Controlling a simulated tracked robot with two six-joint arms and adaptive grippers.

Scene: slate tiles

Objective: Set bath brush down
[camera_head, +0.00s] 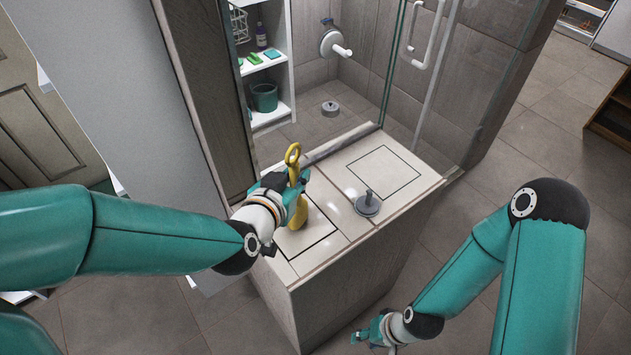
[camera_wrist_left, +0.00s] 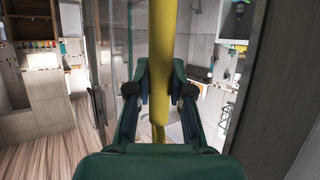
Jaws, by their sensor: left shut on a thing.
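The yellow bath brush (camera_head: 299,213) is upright in my left gripper (camera_head: 296,182), above the left part of the tiled counter top (camera_head: 326,220). Its looped end points up and its wider end points down, over or at a black-outlined square. I cannot tell whether the lower end touches the surface. In the left wrist view the yellow handle (camera_wrist_left: 159,70) runs between the two fingers of the left gripper (camera_wrist_left: 159,92), which is shut on it. My right gripper (camera_head: 375,332) is low at the bottom of the head view, beside the counter; its finger opening is too small to tell.
A grey round object with a knob (camera_head: 368,204) stands on the counter, right of the brush. A second black-outlined square (camera_head: 381,172) lies bare behind it. A glass panel (camera_head: 400,60) rises behind the counter. White shelves (camera_head: 266,75) hold a green bucket (camera_head: 264,97).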

